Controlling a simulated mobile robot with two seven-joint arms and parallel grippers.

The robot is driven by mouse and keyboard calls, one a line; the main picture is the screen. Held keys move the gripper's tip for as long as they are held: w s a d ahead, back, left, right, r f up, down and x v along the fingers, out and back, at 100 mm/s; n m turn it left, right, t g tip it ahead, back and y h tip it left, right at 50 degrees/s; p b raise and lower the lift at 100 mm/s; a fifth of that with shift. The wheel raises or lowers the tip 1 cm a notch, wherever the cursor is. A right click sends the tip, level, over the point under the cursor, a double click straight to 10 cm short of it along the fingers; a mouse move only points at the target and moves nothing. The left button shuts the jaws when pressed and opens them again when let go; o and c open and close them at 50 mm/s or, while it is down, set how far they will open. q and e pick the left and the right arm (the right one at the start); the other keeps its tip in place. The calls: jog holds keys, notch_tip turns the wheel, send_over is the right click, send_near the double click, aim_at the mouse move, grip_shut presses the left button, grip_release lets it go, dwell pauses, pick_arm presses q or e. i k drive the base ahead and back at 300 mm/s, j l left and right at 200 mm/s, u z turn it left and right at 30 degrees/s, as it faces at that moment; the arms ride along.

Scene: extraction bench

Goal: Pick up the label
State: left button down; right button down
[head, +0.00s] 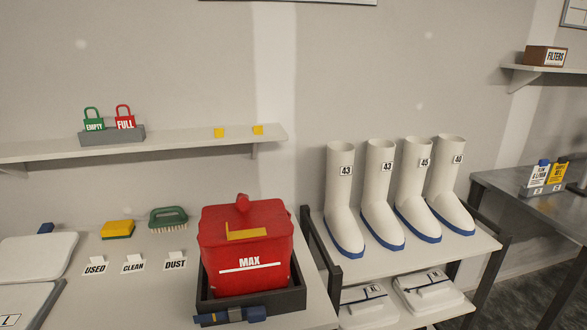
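Three small white label cards stand in a row on the bench: USED (95,266), CLEAN (133,265) and DUST (175,263). A green EMPTY tag (94,122) and a red FULL tag (125,119) stand in a grey holder (112,136) on the wall shelf. A red bin (247,250) carries the word MAX with a white line and has a yellow piece on top. Which of these is the task's label cannot be told. Neither gripper is in view.
The red bin stands in a black tray (285,300), with a blue and grey object (230,315) at its front. A yellow sponge (118,229) and green brush (168,218) lie behind the cards. White boots (378,190) stand on a rack to the right.

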aim_at(98, 265)
jog(key=u, duration=1.4)
